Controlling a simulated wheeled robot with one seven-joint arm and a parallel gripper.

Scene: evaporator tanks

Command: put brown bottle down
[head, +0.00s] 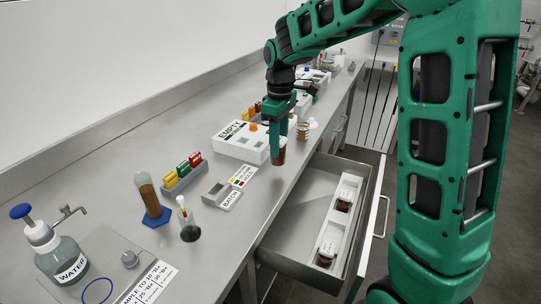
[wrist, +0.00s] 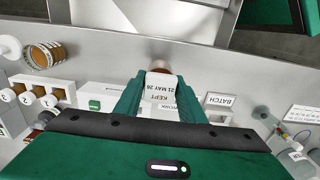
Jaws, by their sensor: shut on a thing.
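My gripper (head: 279,148) points down over the front part of the steel counter. It is shut on the brown bottle (head: 278,157), which is upright between the fingers. In the wrist view the bottle's white label (wrist: 160,88) reads "KEPT 21 MAY 26", between the two green fingers (wrist: 160,97). The bottle's base is at or just above the counter; I cannot tell whether it touches. The fingers hide part of its sides.
An open drawer (head: 284,233) below the counter holds a white rack (head: 335,232) with brown bottles. A white box marked EMPTY (head: 238,143) stands left of my gripper. Another brown jar (head: 302,132) stands behind it.

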